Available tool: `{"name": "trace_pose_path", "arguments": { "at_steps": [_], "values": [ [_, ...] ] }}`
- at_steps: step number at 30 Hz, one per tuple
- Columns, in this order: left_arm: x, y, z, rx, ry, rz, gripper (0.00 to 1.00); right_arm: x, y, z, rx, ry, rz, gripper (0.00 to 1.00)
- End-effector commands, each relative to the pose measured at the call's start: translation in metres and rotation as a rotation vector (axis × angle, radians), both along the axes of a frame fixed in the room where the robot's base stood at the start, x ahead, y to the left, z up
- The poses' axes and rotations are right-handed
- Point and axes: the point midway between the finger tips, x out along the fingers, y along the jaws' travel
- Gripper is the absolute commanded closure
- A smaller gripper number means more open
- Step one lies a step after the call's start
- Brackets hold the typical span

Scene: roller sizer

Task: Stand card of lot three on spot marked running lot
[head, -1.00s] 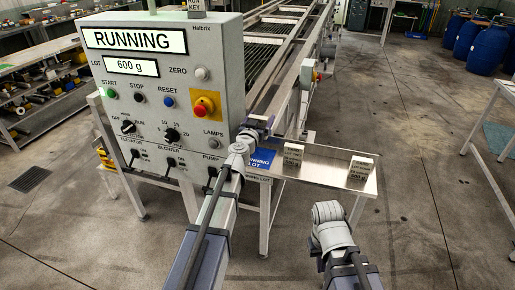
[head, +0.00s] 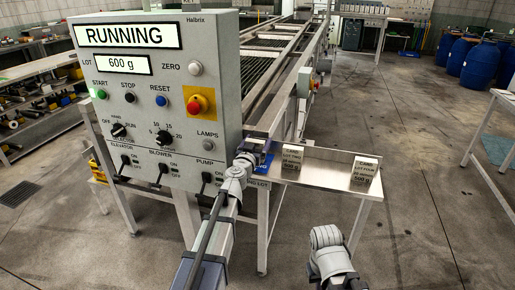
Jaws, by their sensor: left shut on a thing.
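My left gripper (head: 250,157) is at the left end of the steel shelf, in front of the blue spot marked running lot (head: 266,166), and covers most of it. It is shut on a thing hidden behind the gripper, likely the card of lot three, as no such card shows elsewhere. I cannot tell whether that thing touches the shelf. The card of lot two (head: 292,159) and the card of lot four (head: 364,173) stand upright to the right. Of my right arm only a link shows at the bottom; its gripper is not in view.
The control panel (head: 160,100), reading RUNNING and 600 g, stands close on the left of my left gripper. The shelf (head: 325,168) has bare room between the two cards. The roller machine (head: 275,60) runs behind. Blue drums (head: 486,57) are far right.

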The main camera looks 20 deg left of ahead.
Motion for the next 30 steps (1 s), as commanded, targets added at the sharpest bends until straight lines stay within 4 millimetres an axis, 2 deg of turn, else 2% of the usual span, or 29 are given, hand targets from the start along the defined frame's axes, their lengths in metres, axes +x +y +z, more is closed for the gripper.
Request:
{"name": "trace_pose_path", "arguments": {
  "at_steps": [11,12,15,27,30],
  "values": [
    [0.000,0.000,-0.004,0.000,0.000,0.000,0.71,0.000,0.000,-0.004,0.000,0.000,0.000,1.00],
    [0.000,0.000,-0.003,0.000,0.000,0.000,0.11,0.000,0.000,-0.003,0.000,0.000,0.000,1.00],
    [0.000,0.000,-0.003,0.000,0.000,0.000,0.00,0.000,0.000,-0.003,0.000,0.000,0.000,1.00],
    [0.000,0.000,0.003,0.000,0.000,0.000,0.00,0.000,0.000,0.003,0.000,0.000,0.000,1.00],
    [-0.012,0.000,0.001,0.000,0.000,0.000,0.00,0.000,0.000,0.001,0.000,0.000,0.000,1.00]
  ]
}}
